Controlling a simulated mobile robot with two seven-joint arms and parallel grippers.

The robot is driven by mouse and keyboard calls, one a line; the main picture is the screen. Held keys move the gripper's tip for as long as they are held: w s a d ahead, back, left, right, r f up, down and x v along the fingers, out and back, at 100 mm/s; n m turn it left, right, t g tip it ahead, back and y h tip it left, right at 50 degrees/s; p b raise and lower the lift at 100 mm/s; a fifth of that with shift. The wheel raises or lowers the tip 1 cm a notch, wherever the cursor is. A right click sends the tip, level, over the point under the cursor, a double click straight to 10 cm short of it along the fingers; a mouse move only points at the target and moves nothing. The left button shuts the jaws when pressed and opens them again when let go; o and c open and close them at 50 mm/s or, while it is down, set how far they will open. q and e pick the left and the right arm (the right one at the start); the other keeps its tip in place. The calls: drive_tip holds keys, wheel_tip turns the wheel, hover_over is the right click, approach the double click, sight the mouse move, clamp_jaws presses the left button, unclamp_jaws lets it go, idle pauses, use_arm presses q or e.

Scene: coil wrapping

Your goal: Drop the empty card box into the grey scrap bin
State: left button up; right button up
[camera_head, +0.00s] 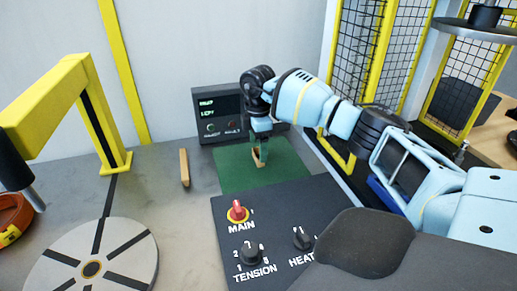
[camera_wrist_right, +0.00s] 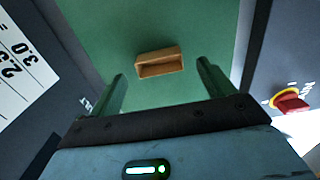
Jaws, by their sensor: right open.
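A small brown open-topped card box (camera_wrist_right: 160,63) lies on the green mat (camera_wrist_right: 110,25) in the right wrist view; its hollow looks empty. In the head view the box (camera_head: 257,160) shows small at the tips of my right gripper (camera_head: 260,148), which points down over the mat. In the wrist view my right gripper (camera_wrist_right: 162,70) is open, one finger on each side of the box, with green gaps between; I cannot tell how far above it the fingertips are. My left gripper is not in view. No grey scrap bin shows in either view.
A dark control panel (camera_head: 283,213) with knobs and a red switch is in front of the mat. A display unit (camera_head: 219,114) stands behind. A tan upright piece (camera_head: 184,167) is left of the mat. A round plate (camera_head: 92,268) and yellow arch (camera_head: 95,120) are at left; mesh guards stand right.

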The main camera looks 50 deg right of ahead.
sight(255, 151)
drive_tip(key=shift+d+f, duration=0.1)
drive_tip(key=shift+f, duration=1.3)
drive_tip(key=shift+c, duration=0.3)
drive_tip(key=c, duration=1)
